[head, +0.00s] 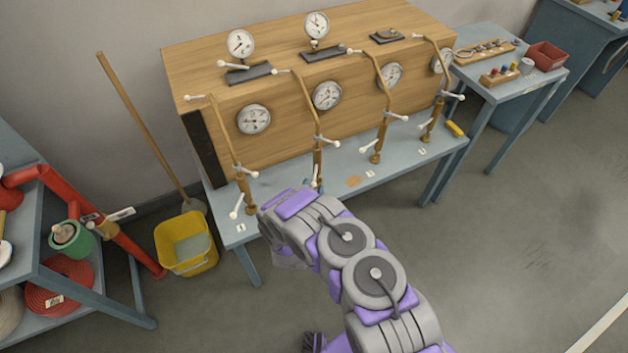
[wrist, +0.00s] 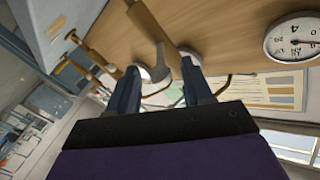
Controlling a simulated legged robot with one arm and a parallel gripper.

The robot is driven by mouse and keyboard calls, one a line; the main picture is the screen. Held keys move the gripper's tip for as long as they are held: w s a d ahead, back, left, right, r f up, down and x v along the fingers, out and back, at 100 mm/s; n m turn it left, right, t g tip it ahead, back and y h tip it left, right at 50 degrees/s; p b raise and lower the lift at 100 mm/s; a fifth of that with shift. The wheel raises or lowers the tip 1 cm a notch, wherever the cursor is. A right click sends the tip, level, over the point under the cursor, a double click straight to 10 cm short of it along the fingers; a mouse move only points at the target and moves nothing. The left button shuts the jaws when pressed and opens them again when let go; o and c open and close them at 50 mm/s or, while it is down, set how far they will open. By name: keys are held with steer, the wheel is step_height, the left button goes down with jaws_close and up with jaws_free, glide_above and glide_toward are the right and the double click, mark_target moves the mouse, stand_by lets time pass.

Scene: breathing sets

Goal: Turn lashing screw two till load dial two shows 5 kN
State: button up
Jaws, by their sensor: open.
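Several brass lashing screws with white-tipped handles stand along the bench front. The second from the left, lashing screw two (head: 318,150), is partly hidden at its foot by my arm. Load dial two (head: 327,95) is on the wooden face beside it; its reading is too small to tell. My gripper (wrist: 165,72) is open, and its fingers lie around a brown rod with a grey end, contact unclear. In the head view my arm mostly hides it, low at screw two. A white kN dial (wrist: 292,40) shows in the wrist view; I cannot tell which one it is.
The wooden block (head: 210,65) carries more dials and rods on both sides, close to my gripper. A yellow bucket (head: 186,243) and broom (head: 140,120) stand left. Red pipework (head: 110,240) is farther left. The floor at right (head: 540,220) is clear.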

mark_target(315, 176)
steer(key=shift+w+d+b, duration=0.15)
steer(key=shift+w+b, duration=0.45)
steer(key=shift+w, duration=1.95)
steer(key=shift+c, duration=0.3)
jaws_close()
